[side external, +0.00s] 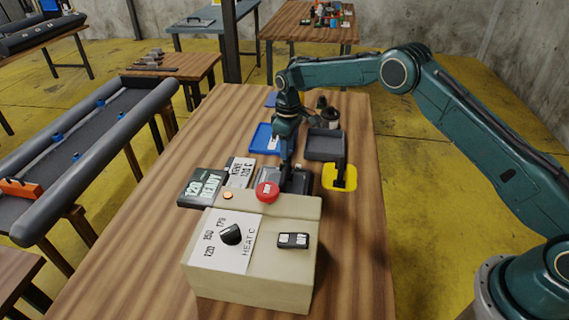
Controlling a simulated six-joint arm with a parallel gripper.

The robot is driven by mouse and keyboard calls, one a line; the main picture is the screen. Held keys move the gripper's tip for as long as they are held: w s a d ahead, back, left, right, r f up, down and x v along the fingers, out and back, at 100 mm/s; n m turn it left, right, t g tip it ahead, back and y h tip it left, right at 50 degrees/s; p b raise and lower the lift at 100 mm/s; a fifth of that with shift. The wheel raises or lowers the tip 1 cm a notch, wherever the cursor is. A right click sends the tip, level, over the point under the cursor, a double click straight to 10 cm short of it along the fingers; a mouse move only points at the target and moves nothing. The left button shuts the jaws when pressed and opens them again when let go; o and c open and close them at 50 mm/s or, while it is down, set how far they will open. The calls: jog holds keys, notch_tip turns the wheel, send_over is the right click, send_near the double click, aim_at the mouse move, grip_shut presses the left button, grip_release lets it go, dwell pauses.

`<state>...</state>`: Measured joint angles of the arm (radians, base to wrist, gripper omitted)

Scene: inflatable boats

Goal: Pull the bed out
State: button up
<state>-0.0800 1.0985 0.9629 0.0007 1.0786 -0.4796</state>
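A beige box (265,205) stands at the front of the wooden table, with a heat dial (231,235), a red button (267,191) and a black switch (293,240). Just behind it lies a low dark grey metal piece (270,175), likely the bed, partly hidden by the box and my gripper. My gripper (288,168) points down at this piece, at or just above it. The box and the small size hide whether the fingers touch it or how far apart they are.
Left of the metal piece are dark and white number cards (203,186). Behind it are a blue tray (262,139), a grey tray (324,145) and a dark cup (331,117). A yellow piece with a black handle (340,178) lies right. The table's right strip is clear.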

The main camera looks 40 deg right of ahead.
notch_tip(320, 180, up, 12)
jog(key=shift+f, duration=0.2)
dwell(0.5)
jog(key=s+d+r+m+t, duration=0.3)
jog(key=s+r, duration=1.6)
jog(key=r, duration=0.1)
jog(key=s+d+f+m+t, duration=0.1)
jog(key=s+f, duration=0.1)
jog(key=s, duration=1.1)
jog(key=s+d+f+m+t, duration=0.1)
jog(key=s+f+m, duration=0.1)
jog(key=s, duration=1.1)
jog(key=shift+f+t, duration=0.3)
jog(key=shift+f, duration=0.2)
